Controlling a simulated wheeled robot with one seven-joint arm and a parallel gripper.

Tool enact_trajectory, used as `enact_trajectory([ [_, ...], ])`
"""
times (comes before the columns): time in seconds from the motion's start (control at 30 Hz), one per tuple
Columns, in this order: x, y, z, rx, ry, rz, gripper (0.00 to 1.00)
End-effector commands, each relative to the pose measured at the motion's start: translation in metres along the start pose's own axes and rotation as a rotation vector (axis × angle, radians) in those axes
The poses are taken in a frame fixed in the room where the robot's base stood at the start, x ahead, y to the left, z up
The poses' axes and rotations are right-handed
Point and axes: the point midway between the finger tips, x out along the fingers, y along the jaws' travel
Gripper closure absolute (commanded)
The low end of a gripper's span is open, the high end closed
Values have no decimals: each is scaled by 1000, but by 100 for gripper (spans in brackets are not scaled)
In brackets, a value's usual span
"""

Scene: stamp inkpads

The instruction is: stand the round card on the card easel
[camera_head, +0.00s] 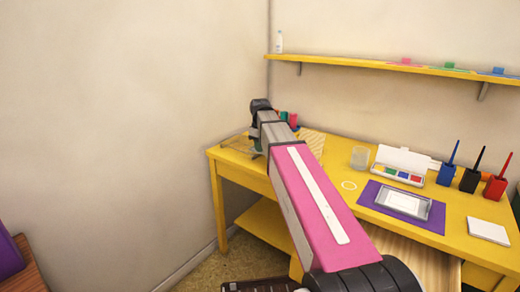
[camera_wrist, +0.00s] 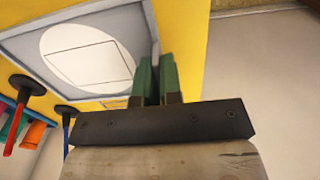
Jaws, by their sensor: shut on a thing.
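In the wrist view the round card (camera_wrist: 88,55) shows as a white disc with a thin square outline, on a grey square backing. The backing's right edge runs to the green fingers of my gripper (camera_wrist: 157,80), which are close together, shut on it. The fingers hide part of that edge. In the head view my gripper (camera_head: 257,150) is over the far left end of the yellow desk, small and dark. The card is not clear there. I cannot make out the card easel for sure; a faint thin brown shape (camera_head: 236,146) lies beside my gripper.
A yellow desk (camera_head: 335,205) bears a purple mat (camera_head: 368,192) with a grey tray (camera_head: 428,209), a paint box (camera_head: 402,160), a clear cup (camera_head: 360,157), and blue, black and red pots with brushes. A white block (camera_head: 488,231) lies at right. A yellow shelf (camera_head: 345,63) runs above.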

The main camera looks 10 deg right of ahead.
Motion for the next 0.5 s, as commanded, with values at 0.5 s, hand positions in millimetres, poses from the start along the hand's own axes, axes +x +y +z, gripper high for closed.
enact_trajectory([
  [0.5,13,0,0,0,0,0,100],
])
